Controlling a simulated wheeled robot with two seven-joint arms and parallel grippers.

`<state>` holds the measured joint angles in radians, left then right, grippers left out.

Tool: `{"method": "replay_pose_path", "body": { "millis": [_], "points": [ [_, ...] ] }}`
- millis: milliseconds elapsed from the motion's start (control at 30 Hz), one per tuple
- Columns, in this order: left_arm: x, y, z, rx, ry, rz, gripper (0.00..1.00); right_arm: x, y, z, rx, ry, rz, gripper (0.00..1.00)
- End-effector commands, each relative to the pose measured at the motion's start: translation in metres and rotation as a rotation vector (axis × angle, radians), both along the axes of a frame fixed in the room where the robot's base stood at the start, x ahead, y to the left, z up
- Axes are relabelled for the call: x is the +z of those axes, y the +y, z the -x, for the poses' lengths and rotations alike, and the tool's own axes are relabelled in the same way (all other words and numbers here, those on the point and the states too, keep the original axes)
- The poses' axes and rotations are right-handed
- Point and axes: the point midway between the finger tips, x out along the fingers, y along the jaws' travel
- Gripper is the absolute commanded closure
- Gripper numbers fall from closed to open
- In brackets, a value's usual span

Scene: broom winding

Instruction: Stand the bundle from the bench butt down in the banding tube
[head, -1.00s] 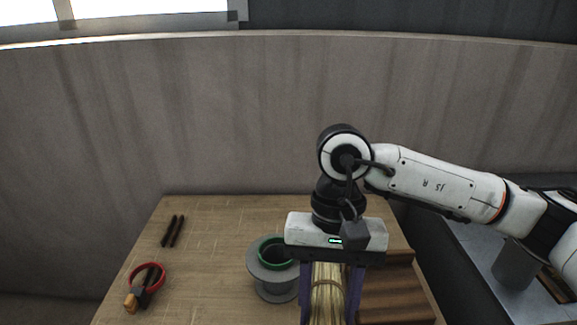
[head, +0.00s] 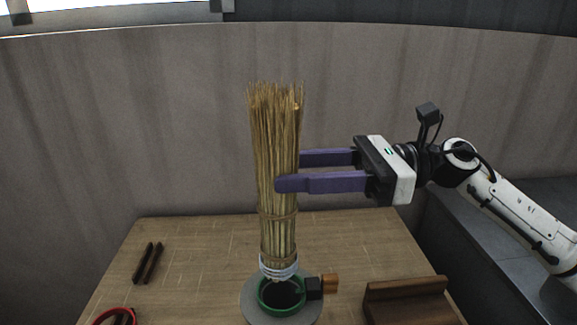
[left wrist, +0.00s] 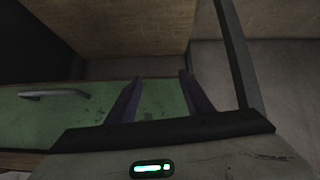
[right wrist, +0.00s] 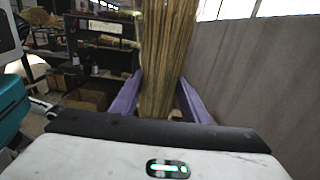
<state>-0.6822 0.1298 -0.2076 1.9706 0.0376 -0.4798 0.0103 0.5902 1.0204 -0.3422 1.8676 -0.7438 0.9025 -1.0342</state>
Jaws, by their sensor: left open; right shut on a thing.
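The straw bundle (head: 275,150) stands upright in the head view, with its pale-bound butt (head: 278,267) down. My right gripper (head: 290,172) is shut on its upper middle from the right. The bundle also shows between the fingers in the right wrist view (right wrist: 165,50). The banding tube (head: 250,306), a grey spool with a green collar (head: 282,311), is below the butt. The butt overlaps the collar's back rim in the picture; I cannot tell whether it is above or inside the mouth. My left gripper (left wrist: 158,95) is open and empty in the left wrist view.
A black block with a wooden end (head: 328,283) is at the tube's right side. A brown wooden cradle (head: 408,303) is empty at the right of the bench (head: 205,265). Two dark sticks (head: 147,262) and a red-ringed tool (head: 105,317) lie at left.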

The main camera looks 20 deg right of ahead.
Motion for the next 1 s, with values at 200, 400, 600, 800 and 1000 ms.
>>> {"method": "replay_pose_path", "body": {
  "millis": [200, 400, 600, 800, 1000],
  "points": [
    [-0.008, 0.000, 0.002, 0.000, 0.006, -0.001, 0.53, -0.011, -0.001, 0.000, -0.004, -0.002, -0.004, 0.81],
    [-0.018, -0.001, 0.004, -0.005, 0.013, -0.004, 0.53, -0.028, -0.001, 0.000, -0.004, -0.001, -0.003, 0.81],
    [-0.023, -0.004, 0.004, -0.010, 0.015, -0.003, 0.53, -0.044, -0.001, 0.000, -0.003, -0.001, -0.002, 0.81],
    [-0.030, -0.007, -0.001, -0.011, 0.000, 0.004, 0.53, -0.062, 0.000, 0.000, -0.003, -0.003, -0.001, 0.81],
    [-0.043, -0.008, -0.002, -0.009, -0.002, 0.013, 0.53, -0.078, 0.000, 0.000, -0.003, -0.003, -0.002, 0.81]
  ]
}}
